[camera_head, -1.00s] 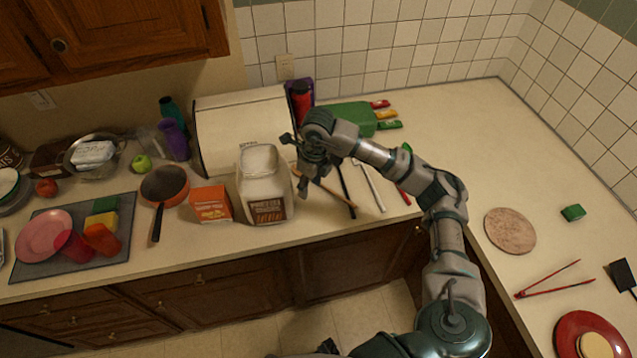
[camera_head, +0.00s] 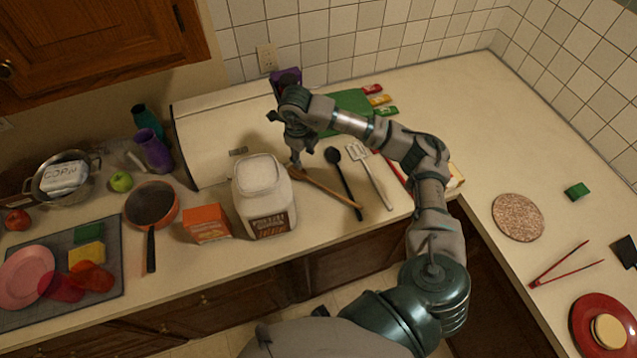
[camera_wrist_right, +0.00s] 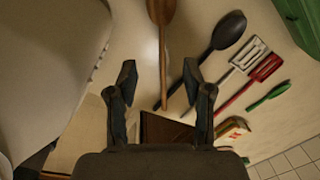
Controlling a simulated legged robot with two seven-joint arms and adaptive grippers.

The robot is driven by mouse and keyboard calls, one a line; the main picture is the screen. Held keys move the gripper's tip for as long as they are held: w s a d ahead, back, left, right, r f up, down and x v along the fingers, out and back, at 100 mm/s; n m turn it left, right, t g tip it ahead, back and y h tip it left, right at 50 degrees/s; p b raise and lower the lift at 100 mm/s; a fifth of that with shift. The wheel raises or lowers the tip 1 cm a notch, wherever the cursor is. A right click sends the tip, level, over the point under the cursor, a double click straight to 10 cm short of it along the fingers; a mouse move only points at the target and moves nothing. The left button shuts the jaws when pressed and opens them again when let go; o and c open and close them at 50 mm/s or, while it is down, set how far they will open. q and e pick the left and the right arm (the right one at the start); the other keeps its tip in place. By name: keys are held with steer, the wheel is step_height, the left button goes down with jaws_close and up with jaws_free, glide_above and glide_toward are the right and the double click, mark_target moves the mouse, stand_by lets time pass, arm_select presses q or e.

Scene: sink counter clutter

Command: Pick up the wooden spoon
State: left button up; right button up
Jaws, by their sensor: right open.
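The wooden spoon (camera_head: 330,188) lies on the counter just right of the white jar, its handle pointing to the front right. In the right wrist view its bowl (camera_wrist_right: 162,10) is at the top, and its handle runs down between the fingers. My right gripper (camera_head: 296,160) is above the counter at the bowl end of the spoon, partly hiding it in the head view. In the wrist view the right gripper (camera_wrist_right: 158,76) is open and empty, one finger on each side of the handle's line. My left gripper is not in view.
The white jar (camera_head: 264,198) stands close left of the spoon. A black spoon (camera_head: 345,175) and a slotted turner (camera_head: 372,175) lie close on its right. The bread box (camera_head: 205,145) is behind the jar. Bare counter (camera_head: 450,110) lies to the right of my arm.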

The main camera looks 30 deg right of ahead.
glide_above(307, 178)
step_height(307, 178, down, 4)
step_height(307, 178, down, 3)
steer(key=shift+f+p, duration=0.2)
steer(key=shift+p, duration=0.15)
steer(key=shift+f, duration=0.35)
step_height(307, 178, down, 4)
steer(key=shift+r+p, duration=0.2)
steer(key=shift+p, duration=0.4)
steer(key=shift+f, duration=0.4)
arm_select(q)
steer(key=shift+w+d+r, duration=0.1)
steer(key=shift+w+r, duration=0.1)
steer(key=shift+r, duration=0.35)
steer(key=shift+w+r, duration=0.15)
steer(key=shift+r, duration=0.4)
arm_select(e)
steer(key=shift+d, duration=0.15)
jaws_close()
